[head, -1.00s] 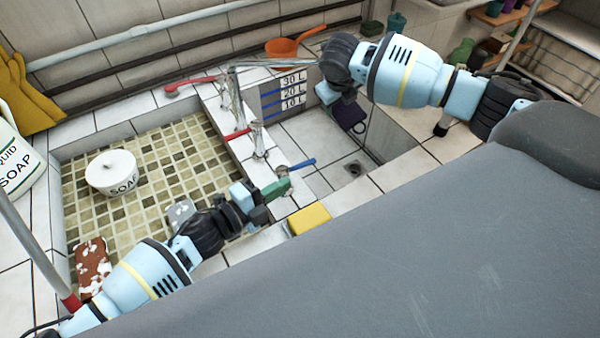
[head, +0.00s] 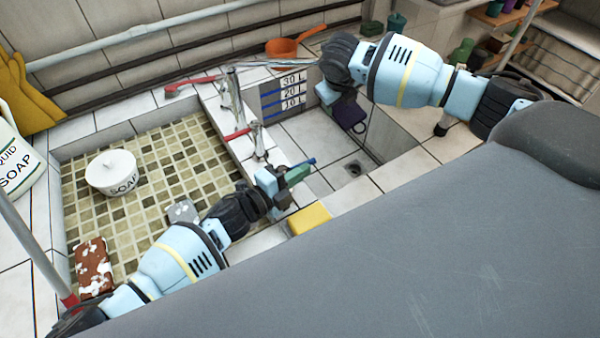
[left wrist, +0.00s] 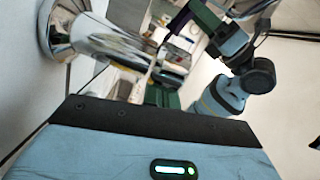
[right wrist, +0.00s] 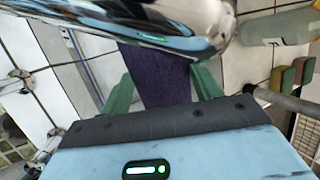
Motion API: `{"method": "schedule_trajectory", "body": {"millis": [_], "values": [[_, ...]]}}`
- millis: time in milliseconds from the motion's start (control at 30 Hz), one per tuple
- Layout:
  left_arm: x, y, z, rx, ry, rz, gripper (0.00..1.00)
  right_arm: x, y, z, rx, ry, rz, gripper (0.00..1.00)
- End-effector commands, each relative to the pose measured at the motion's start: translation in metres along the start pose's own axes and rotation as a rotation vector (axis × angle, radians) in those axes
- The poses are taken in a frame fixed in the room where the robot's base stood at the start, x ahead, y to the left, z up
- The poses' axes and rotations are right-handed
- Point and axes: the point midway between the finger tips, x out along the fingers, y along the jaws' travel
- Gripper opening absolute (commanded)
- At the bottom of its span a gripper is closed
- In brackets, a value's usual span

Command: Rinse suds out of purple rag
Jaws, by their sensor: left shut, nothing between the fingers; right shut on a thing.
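The dark purple rag (head: 350,116) hangs from my right gripper (head: 338,96) over the right basin. The right wrist view shows the rag (right wrist: 153,78) between the green fingers, with the chrome spout (right wrist: 170,22) close across its upper part. I cannot make out suds on it or any running water. The tap's base is mostly hidden by this gripper. The red-handled tap (head: 237,134) stands farther back.
The right basin has a drain (head: 354,169) and litre marks (head: 290,92). A yellow sponge (head: 310,218) lies on its near rim. The left basin holds a soap bowl (head: 112,172) and a sudsy red-brown item (head: 93,266). An orange pan (head: 286,48) sits behind.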

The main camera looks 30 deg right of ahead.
Motion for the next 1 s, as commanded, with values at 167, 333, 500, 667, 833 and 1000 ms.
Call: {"method": "schedule_trajectory", "body": {"millis": [167,333,500,667,833,1000], "values": [[0.004,0.000,0.006,-0.009,-0.081,-0.017,0.00,0.000,0.000,0.000,0.000,0.000,0.000,0.40],[0.004,-0.001,0.010,-0.007,-0.109,-0.019,0.00,0.000,0.000,0.000,0.000,0.000,0.000,0.40],[0.003,-0.001,0.012,-0.006,-0.112,-0.018,0.00,0.000,0.000,0.000,0.000,0.000,0.000,0.40],[0.001,-0.001,0.013,-0.005,-0.114,-0.018,0.00,0.000,0.000,0.000,0.000,-0.001,0.000,0.40],[-0.013,0.001,0.014,-0.005,-0.117,-0.016,0.00,0.000,0.000,0.000,0.000,-0.001,0.000,0.40],[-0.037,0.001,0.010,-0.004,-0.114,-0.016,0.00,0.000,0.000,0.000,0.000,-0.001,0.000,0.40]]}}
